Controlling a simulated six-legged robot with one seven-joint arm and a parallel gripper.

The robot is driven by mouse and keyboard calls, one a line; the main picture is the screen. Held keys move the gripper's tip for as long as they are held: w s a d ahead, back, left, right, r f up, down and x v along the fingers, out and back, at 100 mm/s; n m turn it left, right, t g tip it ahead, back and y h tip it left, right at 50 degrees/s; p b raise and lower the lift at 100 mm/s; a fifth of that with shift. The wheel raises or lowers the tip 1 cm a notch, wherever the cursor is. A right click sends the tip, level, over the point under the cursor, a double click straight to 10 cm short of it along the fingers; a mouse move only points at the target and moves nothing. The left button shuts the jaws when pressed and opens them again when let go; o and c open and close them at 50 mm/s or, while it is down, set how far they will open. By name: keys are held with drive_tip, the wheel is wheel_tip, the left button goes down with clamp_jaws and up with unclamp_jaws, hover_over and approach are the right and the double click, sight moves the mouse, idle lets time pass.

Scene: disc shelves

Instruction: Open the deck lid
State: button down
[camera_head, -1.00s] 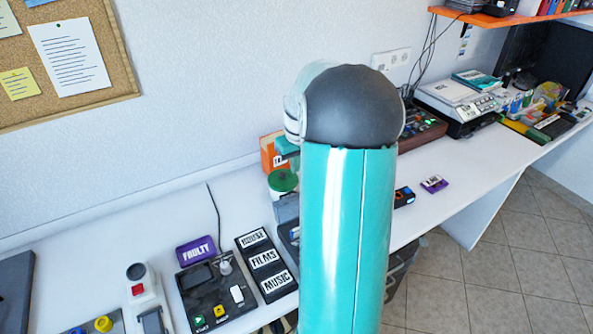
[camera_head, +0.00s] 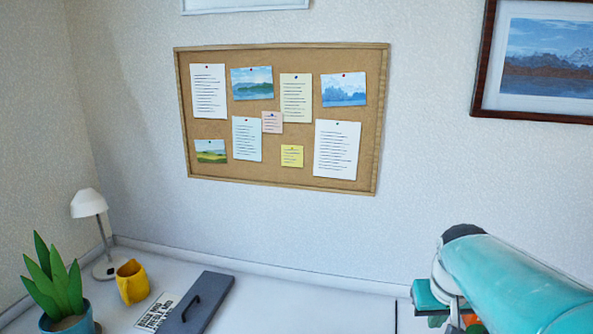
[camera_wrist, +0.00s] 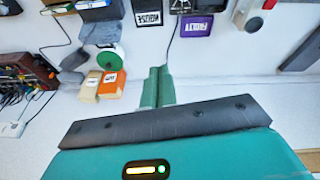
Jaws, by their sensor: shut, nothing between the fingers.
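In the head view a dark grey flat slab with a bar handle (camera_head: 203,302) lies on the counter. I cannot tell which of these bears the deck lid. My gripper touches none of them.
A black labelled rack (camera_wrist: 148,12), an orange box (camera_wrist: 111,84) and a green round item (camera_wrist: 106,59) stand near my gripper.

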drive_tip(key=s+a+r+n+t+y, duration=0.1)
drive_tip(key=s+a+t, duration=0.1)
drive_tip(key=s+a, duration=0.9)
drive_tip(key=shift+a+r+n+y, duration=0.15)
drive_tip(key=shift+a+n+y, duration=0.15)
drive_tip(key=shift+a, duration=0.7)
drive_tip(key=c, duration=1.9)
unclamp_jaws()
drive_tip(key=shift+s+a, duration=0.2)
drive_tip(key=shift+s, duration=0.1)
drive_tip(key=shift+c, duration=0.2)
drive_tip(key=o, duration=0.3)
drive_tip(key=shift+s+a, duration=0.1)
drive_tip(key=shift+o, duration=0.4)
